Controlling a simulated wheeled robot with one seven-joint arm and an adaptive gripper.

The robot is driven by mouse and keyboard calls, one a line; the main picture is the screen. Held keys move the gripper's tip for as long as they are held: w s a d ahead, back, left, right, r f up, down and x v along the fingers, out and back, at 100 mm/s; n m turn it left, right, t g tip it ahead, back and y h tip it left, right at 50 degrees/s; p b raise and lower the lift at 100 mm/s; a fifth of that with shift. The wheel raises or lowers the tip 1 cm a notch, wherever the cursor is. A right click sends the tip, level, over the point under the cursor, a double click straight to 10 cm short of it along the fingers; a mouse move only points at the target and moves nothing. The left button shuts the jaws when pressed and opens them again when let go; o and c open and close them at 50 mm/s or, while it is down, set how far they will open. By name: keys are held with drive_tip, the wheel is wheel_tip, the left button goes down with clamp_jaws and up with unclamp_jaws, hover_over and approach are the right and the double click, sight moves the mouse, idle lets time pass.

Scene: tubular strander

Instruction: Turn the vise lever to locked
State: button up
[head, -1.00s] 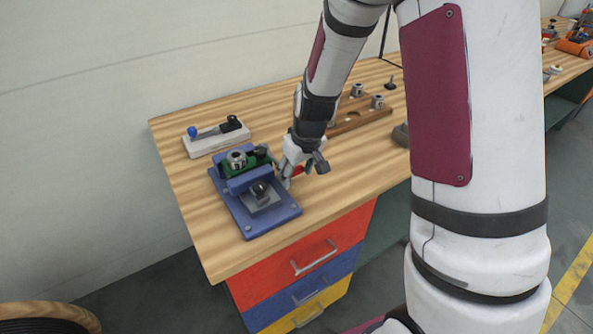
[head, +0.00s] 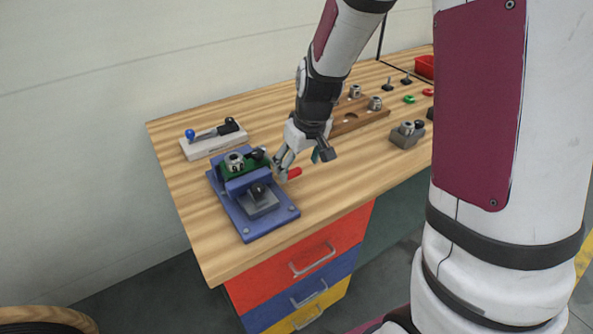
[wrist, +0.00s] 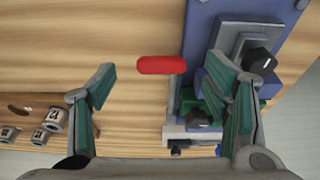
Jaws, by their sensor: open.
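The blue vise (head: 270,224) sits on the wooden bench near its left front corner, with a green piece (head: 232,170) in it. Its red lever grip (head: 294,173) sticks out from the vise's right side in the head view. In the wrist view the red lever grip (wrist: 161,65) lies across the gap between my fingers, its right end close to the vise (wrist: 200,18). My gripper (wrist: 168,88) is open and empty. Its right finger overlaps the vise in that view; contact cannot be told. In the head view my gripper (head: 281,164) is right beside the vise.
A pale block (head: 200,148) with a blue-knobbed black handle lies behind the vise. A wooden rack (head: 345,126) with metal cylinders stands behind my arm. A grey block (head: 407,136) and small parts lie to the right. Bare bench lies right of the vise.

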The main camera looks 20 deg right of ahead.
drive_tip(key=shift+v, duration=1.2)
drive_tip(key=s+a+r, duration=0.2)
drive_tip(key=s+r, duration=1)
drive_tip(key=s+r+m+t, duration=0.1)
drive_tip(key=s+r+m, duration=0.1)
drive_tip(key=s, duration=1)
drive_tip(key=shift+s+d+r+h, duration=0.2)
drive_tip(key=shift+s+r+h, duration=0.1)
drive_tip(key=shift+r, duration=0.6)
